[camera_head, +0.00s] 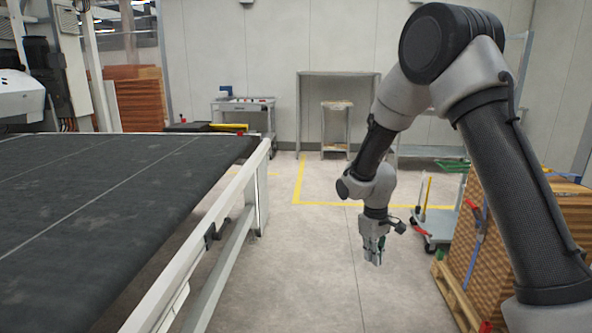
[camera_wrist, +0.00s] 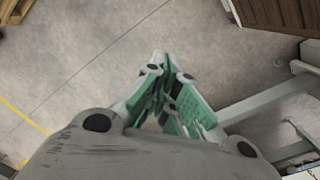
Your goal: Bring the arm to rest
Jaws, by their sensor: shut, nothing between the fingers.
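My arm rises at the right of the head view, bends at a high elbow and hangs down. My gripper (camera_head: 374,258) points down over the open floor between the conveyor and the stacked boards. In the wrist view my gripper (camera_wrist: 165,62) has its green-padded fingers drawn together at the tips, with nothing between them. It is apart from everything around it, with bare floor beneath.
A dark conveyor belt (camera_head: 90,200) with a pale side rail (camera_head: 225,210) fills the left. A board stack (camera_head: 490,250) on a pallet stands right. A cart (camera_head: 436,228) stands behind it. Grey tables (camera_head: 243,106) line the back wall. The floor (camera_head: 310,270) between is clear.

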